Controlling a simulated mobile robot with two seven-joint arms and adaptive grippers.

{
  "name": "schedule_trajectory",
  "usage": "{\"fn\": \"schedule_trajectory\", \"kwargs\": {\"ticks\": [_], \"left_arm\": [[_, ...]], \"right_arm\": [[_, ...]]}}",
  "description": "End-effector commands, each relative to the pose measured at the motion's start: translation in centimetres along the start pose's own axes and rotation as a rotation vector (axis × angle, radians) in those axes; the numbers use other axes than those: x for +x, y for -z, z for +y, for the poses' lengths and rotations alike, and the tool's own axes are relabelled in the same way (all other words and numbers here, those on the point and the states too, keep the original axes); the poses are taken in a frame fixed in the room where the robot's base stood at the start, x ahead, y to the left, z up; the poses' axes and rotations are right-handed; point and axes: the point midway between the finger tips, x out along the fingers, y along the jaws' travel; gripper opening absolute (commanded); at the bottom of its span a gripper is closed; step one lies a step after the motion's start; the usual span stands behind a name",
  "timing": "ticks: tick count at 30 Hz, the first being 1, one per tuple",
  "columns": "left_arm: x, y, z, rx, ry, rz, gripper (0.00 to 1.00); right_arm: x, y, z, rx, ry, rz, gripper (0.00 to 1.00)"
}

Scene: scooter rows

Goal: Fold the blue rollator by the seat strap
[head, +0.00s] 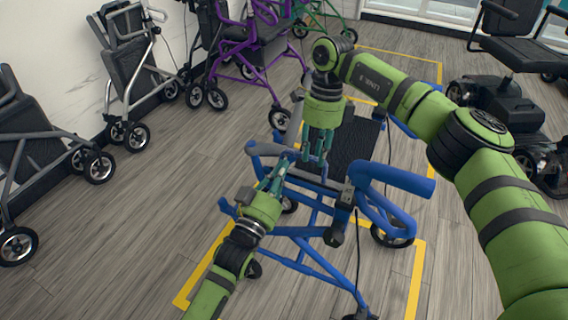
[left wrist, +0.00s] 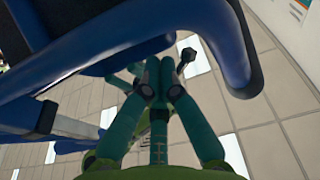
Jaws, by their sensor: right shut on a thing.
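The blue rollator (head: 322,270) stands upright and unfolded at the centre of the head view, its black seat (head: 357,147) spread flat. My right gripper (head: 316,172) points down at the left edge of the seat, shut on what appears to be the seat strap; its fingers hide the strap. My left gripper (head: 284,170) reaches in from the lower left, close to the left side of the frame and just below the right gripper. In the left wrist view its teal fingers (left wrist: 155,72) are close below a blue tube (left wrist: 95,60); contact and opening are unclear.
A yellow floor outline (head: 205,275) surrounds the rollator. A black mobility scooter (head: 500,105) is at right. The floor at lower left is clear.

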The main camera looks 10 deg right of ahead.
Motion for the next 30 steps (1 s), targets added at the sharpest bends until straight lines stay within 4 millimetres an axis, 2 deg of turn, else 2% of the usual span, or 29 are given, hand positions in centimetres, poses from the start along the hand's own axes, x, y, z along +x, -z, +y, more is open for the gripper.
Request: {"fn": "schedule_trajectory", "kwargs": {"ticks": [1,6,18,25,30], "left_arm": [[0.7,-0.1,0.0,0.000,0.000,0.000,0.00],[1.7,-0.1,0.0,0.000,0.000,-0.001,0.00],[2.0,0.0,0.0,0.000,0.001,0.000,0.00],[4.8,1.3,0.0,0.000,0.001,0.003,0.00],[5.1,1.6,-0.1,-0.002,0.002,0.005,0.00]], "right_arm": [[0.2,0.4,-0.8,0.015,0.018,0.002,0.00],[0.2,0.4,-0.8,0.015,0.018,0.002,0.00],[0.3,0.4,-0.8,0.015,0.017,0.003,0.00],[0.4,0.4,-0.7,0.014,0.014,0.006,0.00],[0.6,0.3,-0.2,0.006,0.001,0.013,0.00]]}}
